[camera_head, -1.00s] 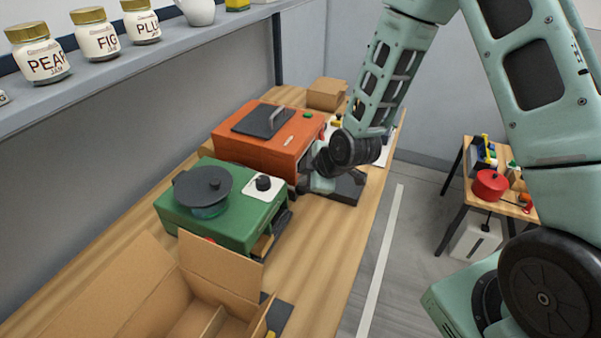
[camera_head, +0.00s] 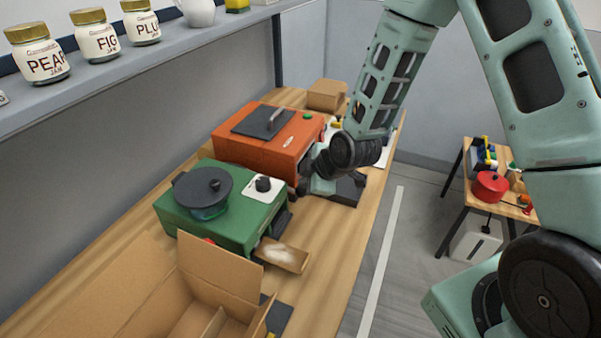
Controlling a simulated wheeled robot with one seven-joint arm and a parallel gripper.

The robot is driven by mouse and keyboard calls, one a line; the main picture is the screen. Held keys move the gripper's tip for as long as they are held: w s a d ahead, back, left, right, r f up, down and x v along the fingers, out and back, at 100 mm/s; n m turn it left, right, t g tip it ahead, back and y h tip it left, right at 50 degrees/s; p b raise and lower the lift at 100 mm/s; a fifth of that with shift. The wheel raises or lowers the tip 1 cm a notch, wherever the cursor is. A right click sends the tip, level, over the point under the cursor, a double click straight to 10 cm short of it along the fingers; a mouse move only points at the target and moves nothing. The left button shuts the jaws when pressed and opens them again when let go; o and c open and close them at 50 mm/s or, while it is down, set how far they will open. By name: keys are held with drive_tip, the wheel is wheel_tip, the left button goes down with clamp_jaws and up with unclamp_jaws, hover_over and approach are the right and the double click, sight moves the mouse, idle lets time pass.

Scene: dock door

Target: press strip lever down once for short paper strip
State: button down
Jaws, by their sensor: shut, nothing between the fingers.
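A green machine (camera_head: 225,235) with a round black top plate and a white dial panel (camera_head: 264,187) stands on the wooden bench. A brown paper strip (camera_head: 287,257) with a pale patch sticks out of its right-hand side. A dark part (camera_head: 284,218) shows on that side above the strip; I cannot tell whether it is the strip lever. My gripper (camera_head: 304,187) is shut and empty, close to the green machine's back right corner, in front of the orange machine. Its fingertips are small and dark, so I cannot tell whether they touch anything.
An orange machine (camera_head: 262,146) stands behind the green one. An open cardboard box (camera_head: 222,276) sits in front of it, and a smaller box (camera_head: 326,95) at the back. A shelf (camera_head: 110,75) with jars runs along the left wall. Bare bench lies at the right front.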

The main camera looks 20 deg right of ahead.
drive_tip(key=shift+w+a+r+p, duration=0.1)
drive_tip(key=shift+r+p, duration=0.5)
drive_tip(key=shift+r, duration=0.4)
drive_tip(key=shift+w+a+r+p, duration=0.15)
drive_tip(key=shift+r+p, duration=0.5)
drive_tip(key=shift+r, duration=0.4)
drive_tip(key=shift+w+a+r+p, duration=0.1)
drive_tip(key=shift+r+p, duration=0.5)
drive_tip(key=shift+r, duration=0.4)
drive_tip(key=r+p, duration=0.2)
drive_tip(key=r, duration=0.1)
drive_tip(key=r+p, duration=0.1)
drive_tip(key=r, duration=0.1)
drive_tip(key=shift+w+a, duration=0.25)
drive_tip(key=shift+f, duration=0.1)
drive_tip(key=s+a+r+m+g+b, duration=0.1)
drive_tip(key=s+a+m+g+b, duration=0.2)
drive_tip(key=s, duration=0.4)
drive_tip(key=s+a+r+g+b, duration=0.1)
drive_tip(key=s+a+b, duration=0.2)
drive_tip(key=s+a, duration=0.35)
drive_tip(key=s+d+m+g+h+b, duration=0.1)
drive_tip(key=s+m+b, duration=0.1)
drive_tip(key=s, duration=0.6)
drive_tip(key=s+d+m+g+h+b, duration=0.1)
drive_tip(key=s+g+b, duration=0.1)
drive_tip(key=s, duration=0.6)
drive_tip(key=shift+s+d+r+m, duration=0.4)
